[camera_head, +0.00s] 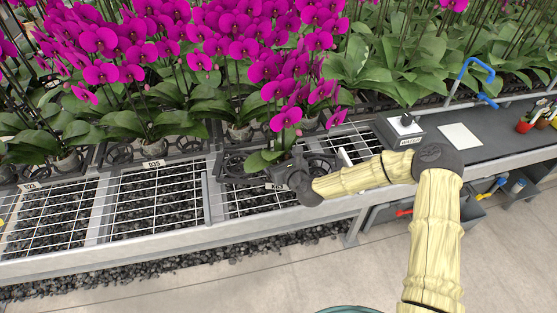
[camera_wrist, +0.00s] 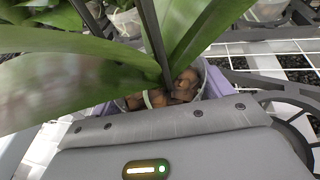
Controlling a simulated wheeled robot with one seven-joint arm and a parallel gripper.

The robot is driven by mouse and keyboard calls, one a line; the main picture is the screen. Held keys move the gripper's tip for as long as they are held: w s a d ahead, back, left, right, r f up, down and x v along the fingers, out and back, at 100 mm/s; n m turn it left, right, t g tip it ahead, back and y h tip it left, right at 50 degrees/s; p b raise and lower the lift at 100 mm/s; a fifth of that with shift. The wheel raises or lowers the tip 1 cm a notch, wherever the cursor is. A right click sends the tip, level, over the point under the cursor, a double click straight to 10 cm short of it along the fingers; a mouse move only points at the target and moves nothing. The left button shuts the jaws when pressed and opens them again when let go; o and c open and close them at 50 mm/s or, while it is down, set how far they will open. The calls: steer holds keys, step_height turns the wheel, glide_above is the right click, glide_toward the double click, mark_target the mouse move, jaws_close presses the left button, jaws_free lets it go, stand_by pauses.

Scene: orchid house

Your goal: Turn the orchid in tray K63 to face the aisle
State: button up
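The orchid (camera_head: 285,117) with magenta blooms and green leaves stands upright at the bench front, in a dark tray (camera_head: 232,167). The tray's tag (camera_head: 274,187) is small and partly covered by my gripper; it seems to begin with K. My gripper (camera_head: 292,176) is at the orchid's base and hides its pot in the head view. In the wrist view, the pot (camera_wrist: 150,98) holds brown bark and a dark stem, with broad leaves above. Lavender pads (camera_wrist: 216,80) sit on both sides of the pot, close against it; whether they press on it is unclear.
Empty wire-grid bench sections (camera_head: 150,200) lie to the left, with tags V23 and B35. More orchids (camera_head: 130,70) crowd behind. A grey box (camera_head: 402,128) with a knob and a white sheet (camera_head: 460,136) lie to the right. The aisle floor (camera_head: 200,280) in front is clear.

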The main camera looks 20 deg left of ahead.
steer(key=shift+c, duration=1.1)
steer(key=shift+r, duration=0.1)
steer(key=shift+r, duration=0.1)
steer(key=shift+m+h, duration=0.3)
steer(key=shift+s+m+t+h+p, duration=0.1)
steer(key=shift+m+t+h+p, duration=0.5)
steer(key=shift+m+t+h, duration=0.3)
steer(key=shift+d, duration=0.1)
steer(key=shift+f+b, duration=0.25)
steer(key=shift+b, duration=0.1)
